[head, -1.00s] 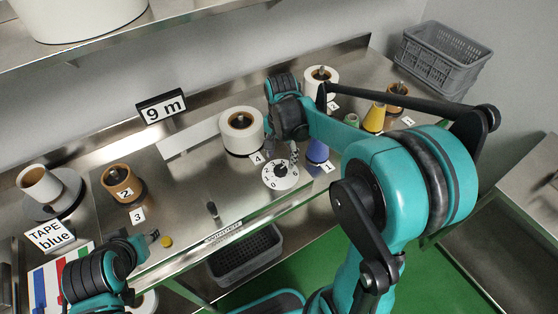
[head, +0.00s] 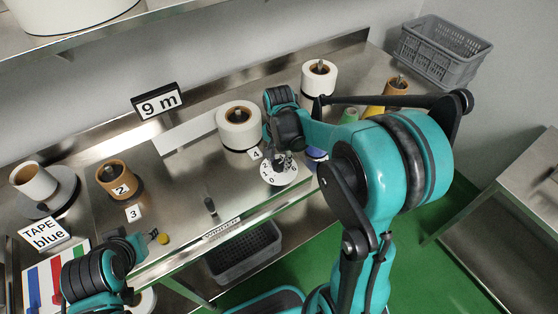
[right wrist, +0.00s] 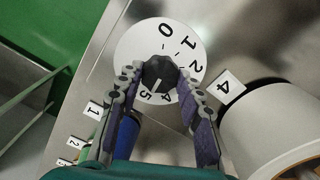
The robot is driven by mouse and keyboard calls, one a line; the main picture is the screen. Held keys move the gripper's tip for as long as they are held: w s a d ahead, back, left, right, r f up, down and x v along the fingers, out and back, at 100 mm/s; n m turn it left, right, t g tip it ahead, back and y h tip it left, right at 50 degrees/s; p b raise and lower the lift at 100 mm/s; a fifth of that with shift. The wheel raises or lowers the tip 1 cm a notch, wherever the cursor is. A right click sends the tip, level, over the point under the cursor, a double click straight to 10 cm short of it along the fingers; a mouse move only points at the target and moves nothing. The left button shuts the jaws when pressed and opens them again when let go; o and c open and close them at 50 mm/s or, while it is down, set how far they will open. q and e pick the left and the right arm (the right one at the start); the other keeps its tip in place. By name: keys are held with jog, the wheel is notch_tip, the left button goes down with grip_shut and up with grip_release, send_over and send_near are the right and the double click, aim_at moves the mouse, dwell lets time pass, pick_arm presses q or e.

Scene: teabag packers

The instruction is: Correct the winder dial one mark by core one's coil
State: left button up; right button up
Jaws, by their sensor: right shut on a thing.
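The winder dial (head: 279,178) is a white disc with black numbers near the bench's front edge; it also shows in the right wrist view (right wrist: 132,45). My right gripper (head: 283,158) is shut on its black knob (right wrist: 158,72), with one finger on each side. The knob's pale line points toward the 4 and 5; the exact mark is unclear. The 3 is hidden. A white coil (head: 232,139) on a core stands behind the dial by card 4 (head: 255,153). My left gripper (head: 152,236) is low at the left; its jaws are too small to judge.
A brown core (head: 117,180) marked 2 stands by card 3 (head: 133,213). A second white coil (head: 318,82) is farther back. A blue cone (head: 316,154) is close right of the dial, partly hidden. A "9 m" sign (head: 158,100) stands behind. A short dark peg (head: 210,204) rises nearby.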

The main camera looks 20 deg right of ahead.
aim_at(279, 164)
jog(key=shift+n, duration=0.4)
jog(key=n, duration=0.2)
jog(key=shift+n, duration=2.4)
jog(key=o, duration=1.2)
jog(key=shift+c, duration=0.2)
jog(key=shift+r, duration=0.1)
notch_tip(279, 164, up, 12)
